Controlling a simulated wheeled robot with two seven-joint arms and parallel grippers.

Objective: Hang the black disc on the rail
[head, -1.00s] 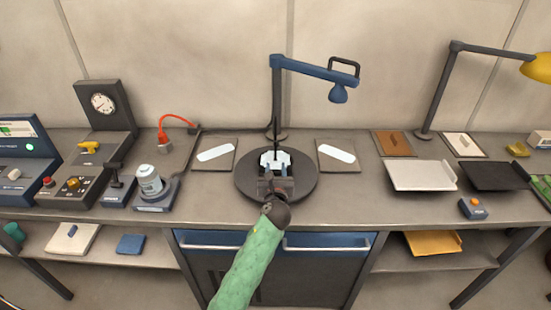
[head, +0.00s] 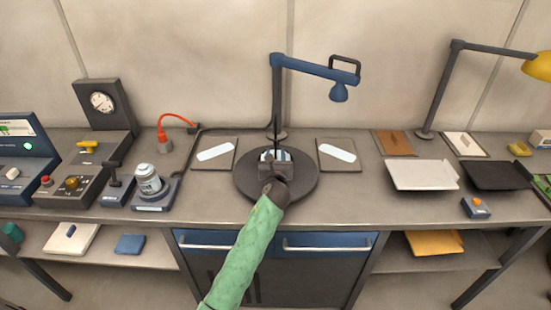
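A large dark round disc (head: 302,184) lies flat at the middle of the bench; it is the only black disc I can make out. A small white block (head: 268,155) stands on it, with a thin dark upright rod (head: 275,130) behind. My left gripper (head: 275,157) reaches over the disc from the front, its fingers at the white block. The gripper's body hides most of the block and fingers, so I cannot tell whether it is open or holding anything. I cannot make out for certain which part is the rail. My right gripper is out of view.
A blue lamp arm (head: 315,70) with a black loop handle (head: 345,66) overhangs the disc on a dark post. Grey plates with white pads (head: 215,152) flank the disc. Instruments stand at the left, trays (head: 422,175) at the right. The bench front is clear.

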